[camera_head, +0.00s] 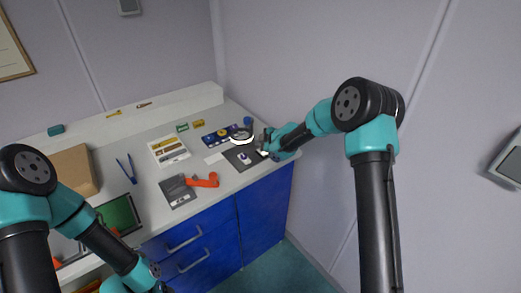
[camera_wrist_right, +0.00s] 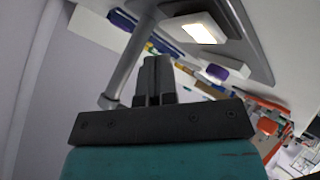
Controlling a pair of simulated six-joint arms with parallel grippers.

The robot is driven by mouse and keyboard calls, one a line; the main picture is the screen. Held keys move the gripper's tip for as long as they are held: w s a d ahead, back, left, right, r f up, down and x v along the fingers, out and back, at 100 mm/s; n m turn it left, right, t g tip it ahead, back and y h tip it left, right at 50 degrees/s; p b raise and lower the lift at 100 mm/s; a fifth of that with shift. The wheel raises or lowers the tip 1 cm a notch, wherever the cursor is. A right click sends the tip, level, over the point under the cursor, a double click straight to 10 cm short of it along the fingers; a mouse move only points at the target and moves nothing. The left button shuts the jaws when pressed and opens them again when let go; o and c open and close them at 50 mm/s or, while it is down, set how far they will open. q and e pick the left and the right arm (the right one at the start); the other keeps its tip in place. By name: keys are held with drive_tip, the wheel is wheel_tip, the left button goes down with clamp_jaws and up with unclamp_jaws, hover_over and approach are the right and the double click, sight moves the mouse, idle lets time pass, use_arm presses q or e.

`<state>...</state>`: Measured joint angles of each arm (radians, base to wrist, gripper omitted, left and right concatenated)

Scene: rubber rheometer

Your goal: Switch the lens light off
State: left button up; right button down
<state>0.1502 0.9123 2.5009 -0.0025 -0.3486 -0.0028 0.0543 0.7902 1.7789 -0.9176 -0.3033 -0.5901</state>
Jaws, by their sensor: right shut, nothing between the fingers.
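The lens light is a magnifier lamp (camera_head: 242,137) with a bright white rim, at the right end of the bench. In the right wrist view a lit pale panel (camera_wrist_right: 203,29) glows on a grey housing, beside a grey arm or post (camera_wrist_right: 130,60). My right gripper (camera_head: 264,152) is at the bench's right end, just right of and below the lamp. In the right wrist view its fingers (camera_wrist_right: 155,72) are shut and empty, close to the post; contact cannot be told. No switch can be made out. My left arm is at lower left, its fingers out of view.
A dark mat (camera_head: 236,164) with a small purple item (camera_head: 244,158) lies below the lamp. A wall stands close behind the bench's right end.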

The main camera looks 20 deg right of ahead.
drive_tip(key=shift+f, duration=0.1)
idle(0.3)
drive_tip(key=shift+f, duration=0.3)
drive_tip(key=shift+w+f, duration=0.1)
drive_tip(key=shift+f, duration=0.3)
idle(0.7)
drive_tip(key=shift+r, duration=0.1)
drive_tip(key=shift+r, duration=0.7)
drive_tip(key=shift+r, duration=0.1)
drive_tip(key=shift+s+d+r, duration=0.1)
drive_tip(key=shift+s+r, duration=0.15)
drive_tip(key=shift+r, duration=0.95)
drive_tip(key=shift+s+r, duration=0.2)
drive_tip(key=shift+r, duration=1)
